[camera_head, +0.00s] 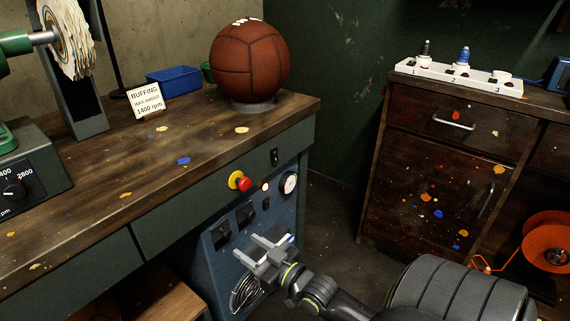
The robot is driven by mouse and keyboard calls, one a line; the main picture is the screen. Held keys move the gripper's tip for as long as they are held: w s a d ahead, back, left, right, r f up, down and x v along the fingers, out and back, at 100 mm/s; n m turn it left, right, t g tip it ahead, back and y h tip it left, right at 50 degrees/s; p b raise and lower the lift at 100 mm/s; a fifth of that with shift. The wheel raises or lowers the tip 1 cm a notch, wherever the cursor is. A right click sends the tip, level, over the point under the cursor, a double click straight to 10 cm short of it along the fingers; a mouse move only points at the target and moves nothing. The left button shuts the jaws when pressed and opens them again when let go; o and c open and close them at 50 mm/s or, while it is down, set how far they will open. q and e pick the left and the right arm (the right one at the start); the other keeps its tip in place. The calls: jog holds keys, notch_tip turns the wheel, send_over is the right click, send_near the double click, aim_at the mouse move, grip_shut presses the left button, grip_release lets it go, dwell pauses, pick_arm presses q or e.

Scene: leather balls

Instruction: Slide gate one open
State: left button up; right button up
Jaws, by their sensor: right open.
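I cannot tell for certain which part is gate one, as no gate label is readable. A blue panel (212,262) under the bench carries two dark square fittings, a left one (222,234) and a right one (246,213). My right gripper (245,246) is in front of the panel, just below these fittings. Its two fingers are apart, pointing up and left, with nothing seen between them. The gripper hides part of the panel and of a round wire grille (245,292) below. My left gripper is out of view.
Near the panel's top are a red stop button (244,184) on yellow and a gauge (290,183). A brown leather ball (249,62) stands on the workbench (205,125). A paint-spotted cabinet (425,190) and orange reel (548,243) are right; bare floor lies between.

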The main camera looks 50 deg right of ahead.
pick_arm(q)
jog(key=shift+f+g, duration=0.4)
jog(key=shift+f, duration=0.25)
pick_arm(e)
jog(key=s, duration=1.1)
jog(key=shift+d, duration=0.45)
